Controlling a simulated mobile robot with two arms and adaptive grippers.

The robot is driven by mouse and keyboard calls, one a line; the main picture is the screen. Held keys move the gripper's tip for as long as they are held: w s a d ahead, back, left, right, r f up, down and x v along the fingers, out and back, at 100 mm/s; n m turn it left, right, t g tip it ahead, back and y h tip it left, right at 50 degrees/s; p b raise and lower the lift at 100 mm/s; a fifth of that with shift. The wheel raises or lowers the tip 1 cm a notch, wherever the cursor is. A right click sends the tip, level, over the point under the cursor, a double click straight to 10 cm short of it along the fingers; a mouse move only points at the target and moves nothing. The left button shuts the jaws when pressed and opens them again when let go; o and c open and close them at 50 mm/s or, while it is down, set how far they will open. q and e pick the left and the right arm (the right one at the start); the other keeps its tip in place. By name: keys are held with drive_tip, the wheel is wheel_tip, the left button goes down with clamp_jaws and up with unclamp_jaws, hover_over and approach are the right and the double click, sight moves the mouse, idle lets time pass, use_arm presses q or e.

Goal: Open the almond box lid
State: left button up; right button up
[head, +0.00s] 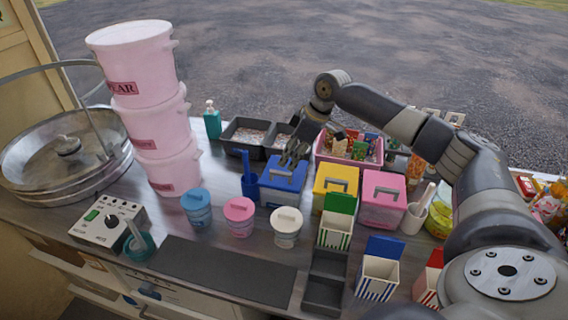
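Three lidded boxes stand in a row at the middle of the counter: a blue one (282,192), a yellow one (324,186) and a pink one (378,213). Each has a bar handle on its lid, and all three lids look shut. No label tells me which box is the almond one. My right gripper (293,158) points down over the blue box's lid, close to its handle. The fingertips are small and dark, so I cannot tell whether they touch the handle or how far apart they are. My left gripper is not in view.
Stacked pink buckets (170,165) and a metal pan (60,165) stand at the left. Three lidded tubs (240,222) stand in front of the boxes, with striped cartons (377,280) to their right. A dark mat (225,270) lies bare at the front.

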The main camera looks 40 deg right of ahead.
sight(281, 172)
drive_tip(key=p+x, duration=0.1)
drive_tip(key=x, duration=0.3)
drive_tip(key=shift+w+d+f, duration=0.1)
drive_tip(key=shift+w+f, duration=0.15)
drive_tip(key=shift+f, duration=0.05)
drive_tip(key=shift+w+f, duration=0.1)
drive_tip(key=shift+f, duration=0.45)
drive_tip(key=c, duration=0.7)
clamp_jaws()
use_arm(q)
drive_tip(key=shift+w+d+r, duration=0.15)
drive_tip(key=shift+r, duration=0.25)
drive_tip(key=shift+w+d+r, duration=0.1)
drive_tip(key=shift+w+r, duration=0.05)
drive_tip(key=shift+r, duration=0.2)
